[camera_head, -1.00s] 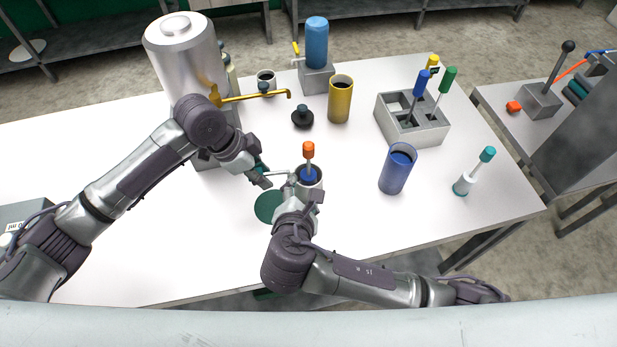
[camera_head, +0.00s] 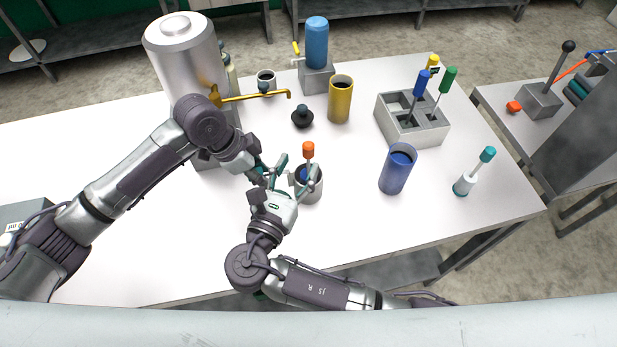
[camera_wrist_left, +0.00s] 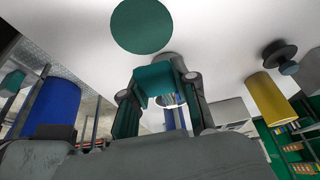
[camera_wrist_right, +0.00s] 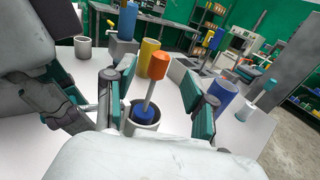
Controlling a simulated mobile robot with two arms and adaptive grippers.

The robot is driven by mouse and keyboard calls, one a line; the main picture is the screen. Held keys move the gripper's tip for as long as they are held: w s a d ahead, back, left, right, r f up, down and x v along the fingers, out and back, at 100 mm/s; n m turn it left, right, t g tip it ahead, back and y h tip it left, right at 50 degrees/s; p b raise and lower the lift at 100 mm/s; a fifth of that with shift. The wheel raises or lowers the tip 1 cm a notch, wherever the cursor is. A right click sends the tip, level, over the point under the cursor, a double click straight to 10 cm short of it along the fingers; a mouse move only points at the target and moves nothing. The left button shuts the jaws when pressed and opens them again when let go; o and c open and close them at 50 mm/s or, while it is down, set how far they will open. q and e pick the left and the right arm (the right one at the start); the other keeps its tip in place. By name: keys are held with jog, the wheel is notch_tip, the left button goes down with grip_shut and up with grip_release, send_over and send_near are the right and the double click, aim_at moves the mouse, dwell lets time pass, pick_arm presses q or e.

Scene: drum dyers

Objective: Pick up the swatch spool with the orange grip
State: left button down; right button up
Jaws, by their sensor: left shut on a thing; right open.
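The swatch spool has an orange grip (camera_head: 308,149) on a pale shaft and a blue lower part. It stands tilted in a grey cup (camera_head: 311,192); the right wrist view shows its grip (camera_wrist_right: 158,67) and the cup rim (camera_wrist_right: 142,128). My right gripper (camera_head: 298,168) is open, with one finger on each side of the spool, low by the cup. No grasp shows. My left gripper (camera_head: 270,173) is shut at the cup's left side, apparently on its handle; the contact is mostly hidden.
A blue cup (camera_head: 396,170) and a white teal-topped spool (camera_head: 474,172) stand to the right. A yellow cup (camera_head: 340,102), dark knob (camera_head: 302,118) and grey rack (camera_head: 413,130) stand behind. A metal urn (camera_head: 187,62) is at back left. The front table is clear.

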aim_at(306, 152)
jog(key=shift+x, duration=3.15)
jog(key=shift+f, duration=0.1)
grip_shut()
